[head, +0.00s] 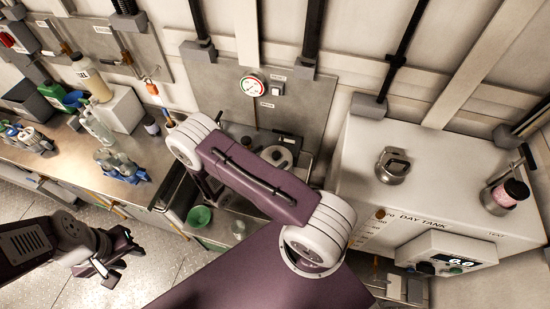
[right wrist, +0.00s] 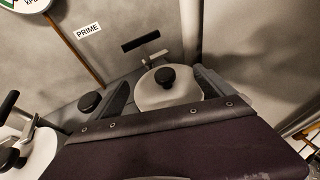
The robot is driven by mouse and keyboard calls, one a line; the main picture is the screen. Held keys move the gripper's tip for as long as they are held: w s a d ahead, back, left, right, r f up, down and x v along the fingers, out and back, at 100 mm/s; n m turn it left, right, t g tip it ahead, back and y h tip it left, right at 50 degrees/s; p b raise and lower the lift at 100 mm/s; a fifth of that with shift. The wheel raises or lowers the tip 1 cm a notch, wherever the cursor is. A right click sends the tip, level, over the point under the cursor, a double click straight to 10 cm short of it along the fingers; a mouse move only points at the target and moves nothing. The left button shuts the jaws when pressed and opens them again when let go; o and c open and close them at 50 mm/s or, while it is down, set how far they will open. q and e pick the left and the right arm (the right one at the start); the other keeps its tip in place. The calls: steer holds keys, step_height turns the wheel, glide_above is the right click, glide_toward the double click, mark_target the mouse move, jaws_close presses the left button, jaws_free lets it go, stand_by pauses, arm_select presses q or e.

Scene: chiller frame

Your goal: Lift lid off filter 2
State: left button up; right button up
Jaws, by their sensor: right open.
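A pale round filter lid with a black knob (right wrist: 167,77) is at the middle of the right wrist view. A clamp with a black T-handle (right wrist: 141,42) stands behind it. This lid seems to be the pale round top in the head view (head: 277,155), beside my right arm. A second pale lid (right wrist: 38,150) with a black knob is cut off at the left edge. My right gripper (right wrist: 162,76) is open, its grey fingers on either side of the middle lid, contact unclear; my arm hides it in the head view. My left gripper (head: 98,272) appears open and empty over the floor.
The white day tank (head: 360,160) stands at the right, with a metal cap (head: 392,166) and a pink-labelled jar (head: 503,196). A steel bench (head: 60,165) with bottles is at the left. A green bowl (head: 200,216) sits below my right arm. A panel with a gauge (head: 252,85) stands behind.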

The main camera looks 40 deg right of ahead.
mark_target(277, 153)
steer(key=shift+d+f, duration=0.1)
steer(key=shift+d, duration=0.45)
steer(key=shift+d+p, duration=0.95)
steer(key=shift+d, duration=0.2)
steer(key=x, duration=0.2)
steer(key=shift+w+d+f, duration=0.15)
steer(key=shift+d+f, duration=0.05)
steer(key=shift+f, duration=0.15)
steer(key=shift+d+f, duration=0.15)
steer(key=shift+d, duration=0.05)
steer(key=shift+a, duration=0.15)
steer(key=c, duration=1)
jaws_close()
